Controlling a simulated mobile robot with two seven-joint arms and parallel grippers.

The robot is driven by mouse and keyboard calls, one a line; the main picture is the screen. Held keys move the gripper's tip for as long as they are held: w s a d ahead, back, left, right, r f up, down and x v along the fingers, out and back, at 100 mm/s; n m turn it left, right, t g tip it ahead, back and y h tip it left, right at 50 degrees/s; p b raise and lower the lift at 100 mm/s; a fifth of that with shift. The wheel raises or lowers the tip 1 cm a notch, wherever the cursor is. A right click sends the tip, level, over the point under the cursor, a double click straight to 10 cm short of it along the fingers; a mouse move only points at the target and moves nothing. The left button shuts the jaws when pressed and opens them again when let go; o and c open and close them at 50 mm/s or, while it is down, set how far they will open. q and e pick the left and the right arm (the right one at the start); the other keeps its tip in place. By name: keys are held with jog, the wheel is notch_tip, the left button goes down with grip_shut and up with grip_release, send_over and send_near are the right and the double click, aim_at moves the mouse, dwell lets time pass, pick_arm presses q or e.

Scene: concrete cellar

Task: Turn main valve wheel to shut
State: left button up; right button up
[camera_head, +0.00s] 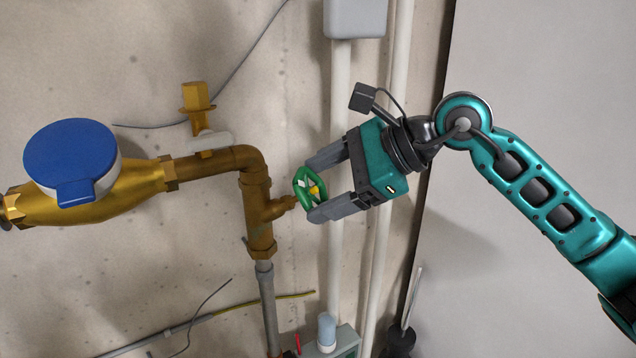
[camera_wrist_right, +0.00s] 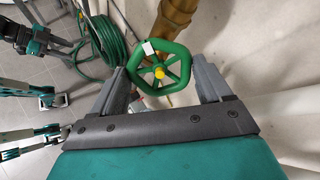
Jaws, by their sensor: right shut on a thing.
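The green valve wheel (camera_head: 311,195) sits on a stub of the brass pipe (camera_head: 258,215) in the middle of the head view. It has a yellow hub and a small white tag. My right gripper (camera_head: 315,190) reaches in from the right, with its two fingers on either side of the wheel, shut on its rim. The right wrist view shows the wheel (camera_wrist_right: 160,68) face-on between the fingers of my right gripper (camera_wrist_right: 162,80). My left gripper is not clearly seen in the head view.
White vertical pipes (camera_head: 338,100) run behind my gripper. A green coiled hose (camera_wrist_right: 100,45) lies on the tiled floor.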

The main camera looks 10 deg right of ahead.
jog(key=shift+m, duration=0.5)
jog(key=m+p, duration=0.1)
jog(key=m, duration=0.2)
jog(key=shift+r, duration=0.15)
jog(key=shift+m+p, duration=0.3)
jog(key=shift+m, duration=0.5)
jog(key=shift+m+p, duration=0.65)
jog(key=shift+m, duration=0.35)
jog(key=shift+m+p, duration=0.4)
jog(key=shift+m, duration=0.9)
